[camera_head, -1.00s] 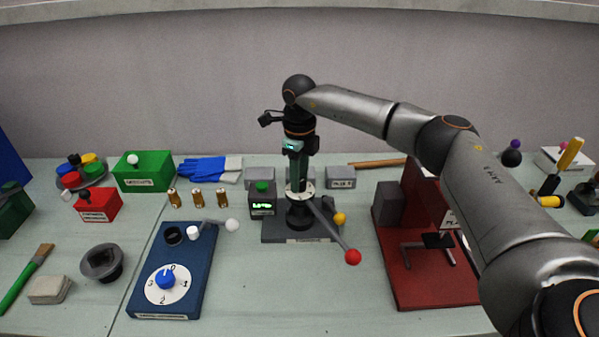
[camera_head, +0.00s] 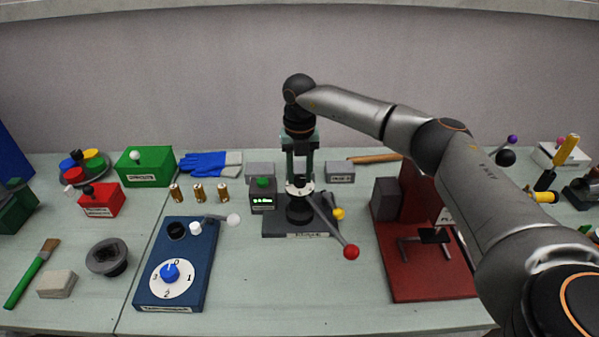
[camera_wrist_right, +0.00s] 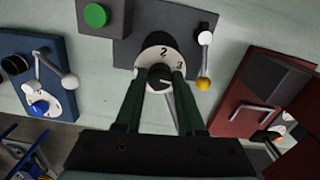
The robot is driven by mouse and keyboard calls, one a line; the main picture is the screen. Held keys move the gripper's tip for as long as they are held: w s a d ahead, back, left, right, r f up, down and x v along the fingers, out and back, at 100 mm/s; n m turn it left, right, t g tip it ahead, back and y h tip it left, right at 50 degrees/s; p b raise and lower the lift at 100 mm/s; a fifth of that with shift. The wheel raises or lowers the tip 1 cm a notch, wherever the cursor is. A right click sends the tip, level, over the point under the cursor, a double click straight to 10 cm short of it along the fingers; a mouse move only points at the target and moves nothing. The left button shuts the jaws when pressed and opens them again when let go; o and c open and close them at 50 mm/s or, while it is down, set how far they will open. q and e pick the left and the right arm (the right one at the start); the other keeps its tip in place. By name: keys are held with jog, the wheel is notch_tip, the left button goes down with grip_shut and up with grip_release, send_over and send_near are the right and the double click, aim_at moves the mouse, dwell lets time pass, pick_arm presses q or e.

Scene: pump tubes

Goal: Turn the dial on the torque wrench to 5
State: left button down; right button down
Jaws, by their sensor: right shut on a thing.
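The white numbered dial (camera_head: 297,188) with a black knob (camera_wrist_right: 160,76) stands on a dark grey base (camera_head: 320,236) at the middle of the table. In the wrist view the figures 2 and 3 show on the dial (camera_wrist_right: 163,53); its near part is hidden by my fingers. My right gripper (camera_head: 300,179) comes down from above, its dark green fingers shut on the black knob. A lever with a red ball (camera_head: 351,252) extends to the front right, and a yellow ball (camera_head: 338,214) sits nearby. My left gripper is not in view.
A small box with a green button and lit display (camera_head: 263,200) stands left of the dial. A blue panel with a blue knob (camera_head: 170,271) lies front left. A red stand (camera_head: 430,288) is on the right. The table front centre is clear.

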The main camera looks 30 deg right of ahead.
jog(key=m, duration=0.4)
jog(key=shift+r+m, duration=0.1)
jog(key=shift+m, duration=0.2)
jog(key=m, duration=0.3)
jog(key=shift+d+m, duration=0.1)
jog(key=shift+m, duration=0.3)
jog(key=m, duration=0.8)
jog(key=shift+m, duration=0.3)
jog(key=c, duration=0.5)
grip_release()
jog(key=shift+s, duration=0.1)
